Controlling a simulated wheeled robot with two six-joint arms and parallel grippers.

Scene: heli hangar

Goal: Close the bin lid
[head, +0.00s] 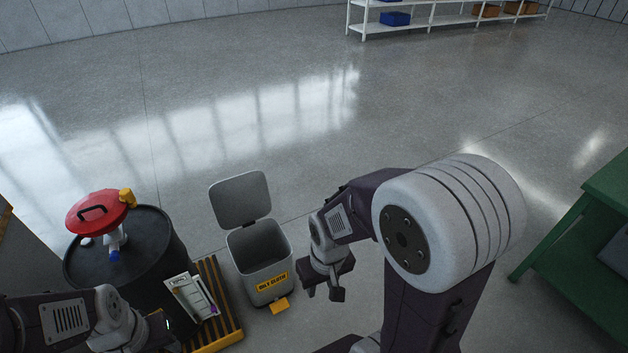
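A grey bin (262,262) with a yellow label and a yellow pedal stands on the floor near the middle. Its grey lid (240,200) stands up, open, at the back edge, and the bin's mouth is uncovered. My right gripper (323,294) is just right of the bin, apart from it, pointing down. Its two fingers are spread and nothing shows between them. My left arm comes in at the lower left, and its gripper (162,330) is only partly seen near the picture's bottom edge; its fingers are too unclear to read.
A black drum (165,245) with a red-lidded funnel (97,211) stands left of the bin. A yellow-striped platform (222,300) with a pale clipboard-like item (192,297) lies between. A green bench (590,240) is at the right, white shelves (440,22) at the back. Open floor lies behind.

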